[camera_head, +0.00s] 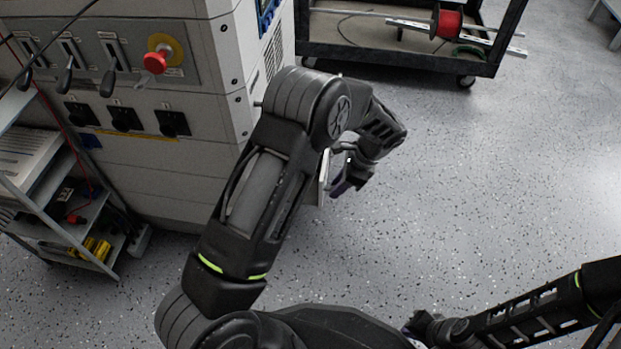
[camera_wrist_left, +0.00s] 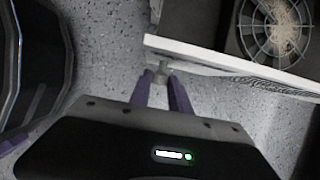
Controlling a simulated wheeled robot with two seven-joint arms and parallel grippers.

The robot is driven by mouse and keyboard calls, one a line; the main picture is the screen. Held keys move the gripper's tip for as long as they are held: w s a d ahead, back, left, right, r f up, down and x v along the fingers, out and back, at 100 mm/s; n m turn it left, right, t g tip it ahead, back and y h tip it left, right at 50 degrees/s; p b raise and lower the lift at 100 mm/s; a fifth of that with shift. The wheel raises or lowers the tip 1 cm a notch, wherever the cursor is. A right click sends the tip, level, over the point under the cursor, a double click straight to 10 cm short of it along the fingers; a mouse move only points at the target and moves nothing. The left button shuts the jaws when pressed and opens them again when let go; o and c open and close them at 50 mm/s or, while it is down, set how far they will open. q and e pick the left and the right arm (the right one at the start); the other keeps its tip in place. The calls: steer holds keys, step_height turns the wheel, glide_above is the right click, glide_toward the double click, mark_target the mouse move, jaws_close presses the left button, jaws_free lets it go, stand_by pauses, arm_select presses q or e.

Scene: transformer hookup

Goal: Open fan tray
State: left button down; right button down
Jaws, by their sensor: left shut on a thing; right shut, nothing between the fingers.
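The fan tray shows in the left wrist view as a light front panel (camera_wrist_left: 225,64) with a round fan (camera_wrist_left: 275,28) behind a wire guard. A small grey handle (camera_wrist_left: 162,69) stands out from the panel. My left gripper (camera_wrist_left: 161,84) is shut on this handle with its purple fingers. In the head view my left gripper (camera_head: 347,184) is beside the cabinet's right side, and a thin light strip of the tray panel (camera_head: 324,176) shows next to it. My own arm hides most of the tray there. My right gripper (camera_head: 409,333) is low in the head view, shut and empty, away from the cabinet.
The light grey cabinet (camera_head: 165,195) has levers, black knobs and a red emergency button (camera_head: 155,62). A shelf cart (camera_head: 85,250) with tools stands at the left. A dark cart (camera_head: 400,55) with a red spool stands at the back. The speckled floor right of the cabinet is clear.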

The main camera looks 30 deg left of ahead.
arm_select(q)
steer(key=shift+w+d, duration=0.2)
steer(key=shift+d, duration=0.45)
steer(key=shift+w+d, duration=0.25)
steer(key=shift+d, duration=0.45)
steer(key=shift+w+d, duration=0.2)
steer(key=shift+d, duration=0.45)
steer(key=c, duration=1.2)
jaws_free()
steer(key=shift+c, duration=0.2)
steer(key=p+v, duration=0.3)
steer(key=v, duration=0.5)
steer(key=shift+a+f, duration=0.1)
